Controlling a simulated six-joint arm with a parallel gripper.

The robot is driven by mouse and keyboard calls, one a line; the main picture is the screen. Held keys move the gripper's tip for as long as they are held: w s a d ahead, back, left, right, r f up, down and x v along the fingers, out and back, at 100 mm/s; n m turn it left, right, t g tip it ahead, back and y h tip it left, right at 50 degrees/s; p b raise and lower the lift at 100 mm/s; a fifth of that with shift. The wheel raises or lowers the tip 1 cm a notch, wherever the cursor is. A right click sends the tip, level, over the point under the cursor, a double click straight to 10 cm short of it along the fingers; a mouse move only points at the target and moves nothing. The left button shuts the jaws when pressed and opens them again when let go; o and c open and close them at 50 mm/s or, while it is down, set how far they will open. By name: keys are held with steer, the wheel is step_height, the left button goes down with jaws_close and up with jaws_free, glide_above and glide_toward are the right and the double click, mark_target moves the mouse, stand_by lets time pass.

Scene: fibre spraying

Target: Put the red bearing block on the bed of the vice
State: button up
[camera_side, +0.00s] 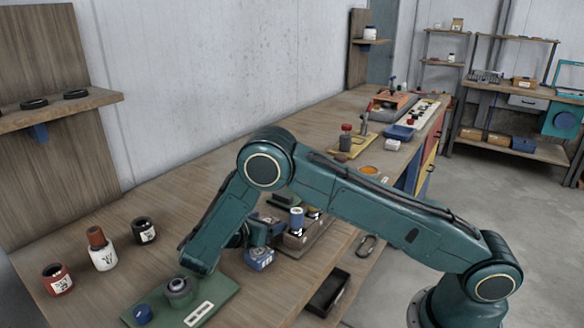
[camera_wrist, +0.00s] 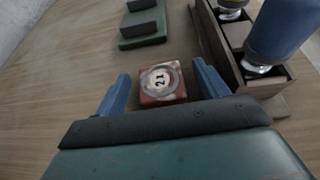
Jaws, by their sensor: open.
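A green base with two dark upright jaws, which looks like the vice (camera_wrist: 143,42), stands beyond the block at the top of the wrist view. Its bed between the jaws looks empty. In the side view my arm hides the red block and most of the vice.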

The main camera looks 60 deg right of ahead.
mark_target(270, 217)
steer(key=shift+x, duration=1.4)
steer(key=c, duration=1.4)
steer(key=shift+o, duration=0.2)
steer(key=shift+r, duration=0.2)
step_height(270, 217, up, 10)
steer(key=shift+f, duration=0.1)
steer(key=shift+w, duration=0.1)
